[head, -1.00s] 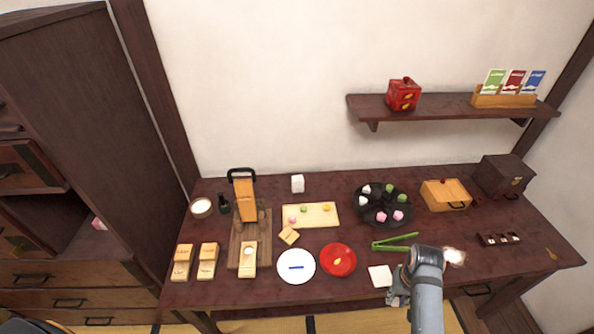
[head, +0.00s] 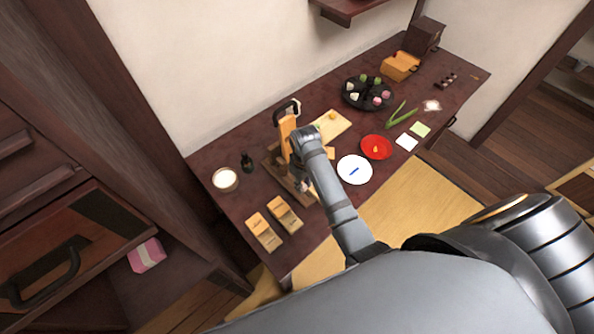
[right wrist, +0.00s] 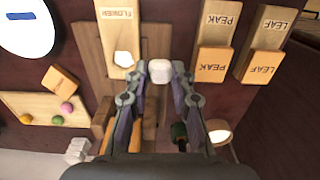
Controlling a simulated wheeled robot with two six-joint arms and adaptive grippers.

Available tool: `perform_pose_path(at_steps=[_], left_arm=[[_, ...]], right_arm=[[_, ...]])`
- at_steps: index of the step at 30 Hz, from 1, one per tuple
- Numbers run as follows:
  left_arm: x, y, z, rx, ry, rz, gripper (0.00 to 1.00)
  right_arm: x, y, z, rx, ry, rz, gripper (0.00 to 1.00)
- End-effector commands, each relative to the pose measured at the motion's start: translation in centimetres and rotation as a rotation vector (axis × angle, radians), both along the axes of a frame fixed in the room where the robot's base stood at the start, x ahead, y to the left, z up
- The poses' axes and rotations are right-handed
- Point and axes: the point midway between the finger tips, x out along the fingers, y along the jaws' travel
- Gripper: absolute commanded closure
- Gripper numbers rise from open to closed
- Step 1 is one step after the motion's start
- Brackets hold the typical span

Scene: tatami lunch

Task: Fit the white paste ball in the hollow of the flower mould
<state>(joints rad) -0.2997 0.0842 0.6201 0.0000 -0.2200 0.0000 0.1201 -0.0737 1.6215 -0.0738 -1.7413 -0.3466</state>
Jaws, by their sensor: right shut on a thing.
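The white paste ball (right wrist: 160,71) sits between the fingertips of my right gripper (right wrist: 158,76), which is shut on it. The flower mould (right wrist: 117,14), a pale wooden block lettered FLOWER, lies just left of the ball in the right wrist view. A white rounded patch (right wrist: 123,58) marks its hollow; I cannot tell if anything lies in it. The ball is apart from this patch in the picture. In the head view my right gripper (head: 308,180) is over the left part of the table, and the arm largely hides the mould and ball. My left gripper is not in view.
Two moulds lettered PEAK (right wrist: 217,32) and LEAF (right wrist: 267,36) lie to the right. A wooden stand (right wrist: 88,45) with an upright handled tool (head: 287,128) is close by. A white plate (head: 355,178), red dish (head: 376,140) and candle bowl (head: 225,179) stand around.

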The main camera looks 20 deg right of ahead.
Motion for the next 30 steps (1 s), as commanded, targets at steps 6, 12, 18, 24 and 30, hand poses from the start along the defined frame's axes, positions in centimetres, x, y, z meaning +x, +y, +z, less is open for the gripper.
perform_pose_path(at_steps=[6, 12, 18, 24, 30], left_arm=[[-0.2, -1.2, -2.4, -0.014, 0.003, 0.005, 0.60], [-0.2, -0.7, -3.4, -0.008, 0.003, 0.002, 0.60], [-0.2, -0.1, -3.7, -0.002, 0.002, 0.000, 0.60], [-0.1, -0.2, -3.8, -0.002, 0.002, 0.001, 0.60], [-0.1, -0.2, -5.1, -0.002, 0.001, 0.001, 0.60]], right_arm=[[2.1, -2.4, 0.0, -0.005, 0.000, 0.744, 0.92], [3.3, -3.9, 0.6, -0.003, 0.003, 1.295, 0.92], [3.7, -4.6, 1.0, -0.003, 0.002, 1.532, 0.92], [3.8, -4.6, 1.0, -0.002, 0.003, 1.553, 0.92], [3.8, -4.6, -0.1, -0.002, 0.003, 1.551, 0.92]])
